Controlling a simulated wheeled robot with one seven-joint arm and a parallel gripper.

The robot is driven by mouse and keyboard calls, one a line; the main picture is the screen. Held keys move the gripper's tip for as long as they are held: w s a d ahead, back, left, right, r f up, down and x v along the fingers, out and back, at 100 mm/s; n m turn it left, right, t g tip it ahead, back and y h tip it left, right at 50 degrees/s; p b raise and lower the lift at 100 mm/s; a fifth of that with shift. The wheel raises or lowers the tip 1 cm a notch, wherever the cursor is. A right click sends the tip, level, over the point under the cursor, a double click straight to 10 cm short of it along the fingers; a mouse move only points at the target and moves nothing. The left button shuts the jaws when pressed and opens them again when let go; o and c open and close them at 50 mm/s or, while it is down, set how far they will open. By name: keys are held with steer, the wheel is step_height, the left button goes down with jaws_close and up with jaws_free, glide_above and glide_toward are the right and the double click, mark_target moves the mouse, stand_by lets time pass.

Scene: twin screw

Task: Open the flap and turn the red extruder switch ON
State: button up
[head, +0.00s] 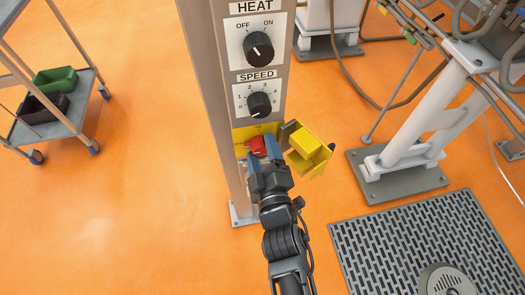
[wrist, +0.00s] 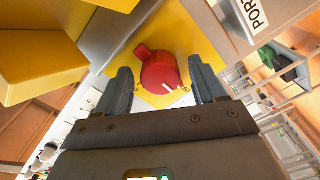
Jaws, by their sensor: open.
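The red extruder switch (head: 257,145) is a knob on a yellow plate low on the control post. In the wrist view the red switch (wrist: 160,72) sits between my fingers, with its pointer arm toward the upper left and a white mark at its lower right. The yellow flap (head: 308,150) is swung open to the right of the switch; it shows at the upper left of the wrist view (wrist: 45,60). My gripper (head: 264,165) is open in front of the switch, one finger on each side (wrist: 164,88). Contact with the knob cannot be told.
Above are the black HEAT knob (head: 258,46) and the SPEED knob (head: 259,104) on the post (head: 207,70). A cart (head: 75,115) with bins stands left. A white machine frame (head: 425,130) and a floor grate (head: 400,240) are right.

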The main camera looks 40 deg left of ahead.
steer(key=c, duration=1.1)
steer(key=shift+o, duration=0.2)
steer(key=m+p, duration=0.1)
steer(key=m, duration=0.2)
steer(key=shift+r+m+p, duration=0.1)
steer(key=shift+m+p, duration=0.3)
steer(key=m+p, duration=0.2)
steer(key=m, duration=0.3)
steer(key=shift+m, duration=0.3)
steer(key=m+p, duration=0.1)
steer(key=m, duration=0.3)
steer(key=shift+m+p, duration=0.65)
steer(key=shift+m, duration=1.55)
